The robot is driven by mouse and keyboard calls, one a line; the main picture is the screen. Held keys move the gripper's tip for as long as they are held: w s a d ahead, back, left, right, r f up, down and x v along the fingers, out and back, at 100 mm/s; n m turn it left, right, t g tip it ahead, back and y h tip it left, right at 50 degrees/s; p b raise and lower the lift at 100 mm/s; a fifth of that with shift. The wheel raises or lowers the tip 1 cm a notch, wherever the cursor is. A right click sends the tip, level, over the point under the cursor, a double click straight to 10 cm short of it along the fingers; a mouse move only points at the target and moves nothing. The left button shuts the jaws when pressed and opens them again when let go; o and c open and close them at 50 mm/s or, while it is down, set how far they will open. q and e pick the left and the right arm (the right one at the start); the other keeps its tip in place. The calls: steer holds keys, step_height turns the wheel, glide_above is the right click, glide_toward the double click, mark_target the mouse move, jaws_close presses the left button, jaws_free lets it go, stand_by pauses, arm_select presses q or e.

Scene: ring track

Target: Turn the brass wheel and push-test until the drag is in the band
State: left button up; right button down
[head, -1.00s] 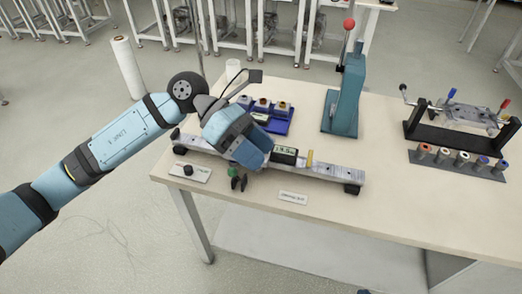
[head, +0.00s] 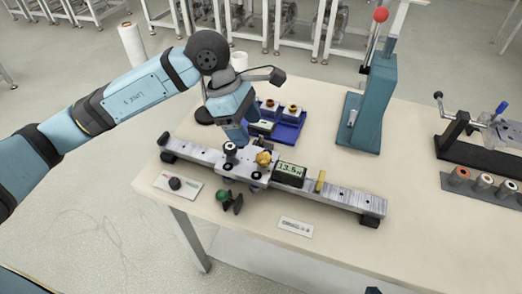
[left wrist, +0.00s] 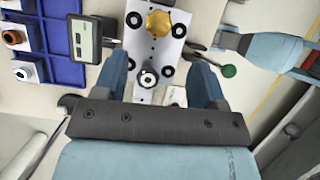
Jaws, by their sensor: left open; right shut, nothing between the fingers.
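The brass wheel (head: 264,158) sits on the pale carriage block of the metal rail, beside a display (head: 290,172) that appears to read 13.5. My left gripper (head: 243,143) is open above the block, left of the wheel. In the left wrist view its fingers (left wrist: 158,66) stand on either side of a black-and-silver knob (left wrist: 147,77), with visible gaps. The brass wheel (left wrist: 160,22) lies beyond the fingertips there. I cannot tell fingertip height. My right gripper (left wrist: 240,43) appears shut and empty at upper right in the left wrist view.
Behind are a blue tray (head: 288,132) and a teal press (head: 372,105). A rack stands at right.

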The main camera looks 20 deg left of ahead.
mark_target(263, 157)
arm_select(q)
steer(key=x, duration=0.8)
steer(key=shift+w+d+f, duration=0.1)
steer(key=shift+w+f, duration=0.05)
steer(key=shift+f, duration=0.1)
